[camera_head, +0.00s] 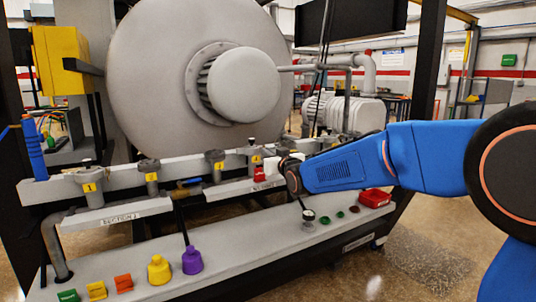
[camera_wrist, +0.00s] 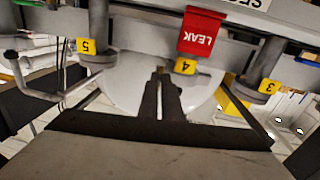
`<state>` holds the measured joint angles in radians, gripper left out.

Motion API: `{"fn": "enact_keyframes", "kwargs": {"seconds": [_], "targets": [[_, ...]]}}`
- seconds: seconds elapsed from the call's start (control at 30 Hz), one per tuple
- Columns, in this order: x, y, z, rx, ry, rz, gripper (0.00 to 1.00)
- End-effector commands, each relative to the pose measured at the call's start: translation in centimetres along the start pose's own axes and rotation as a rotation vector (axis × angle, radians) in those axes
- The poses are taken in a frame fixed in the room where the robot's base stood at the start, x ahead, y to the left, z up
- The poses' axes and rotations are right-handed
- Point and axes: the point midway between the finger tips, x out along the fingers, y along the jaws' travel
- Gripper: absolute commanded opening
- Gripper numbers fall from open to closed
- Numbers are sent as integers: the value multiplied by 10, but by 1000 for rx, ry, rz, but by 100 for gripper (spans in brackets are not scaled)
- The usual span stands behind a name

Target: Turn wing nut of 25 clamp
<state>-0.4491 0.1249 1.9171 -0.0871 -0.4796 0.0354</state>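My gripper (camera_head: 284,174) is at the end of my blue arm, beside the right part of the grey rail with the numbered ports. In the wrist view its two dark fingers (camera_wrist: 161,86) stand close together in the middle, pointing toward the port with the yellow tag 4 (camera_wrist: 186,66).
Ports with tag 5 (camera_wrist: 86,46) and tag 3 (camera_wrist: 269,86) flank port 4. The large round chamber (camera_head: 155,70) rises behind the rail. The lower shelf (camera_head: 225,262) carries yellow and purple knobs (camera_head: 192,261), small coloured parts and a red box (camera_head: 374,198).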

Motion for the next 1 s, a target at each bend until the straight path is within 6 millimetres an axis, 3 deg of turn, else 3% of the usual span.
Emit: {"fn": "enact_keyframes", "kwargs": {"seconds": [0.6, 0.67, 1.0], "targets": [[0, 0, 0, 44, 0, 1, 0], [0, 0, 0, 44, 0, 1, 13], [-2, 0, 0, 44, 0, 1, 13]]}}
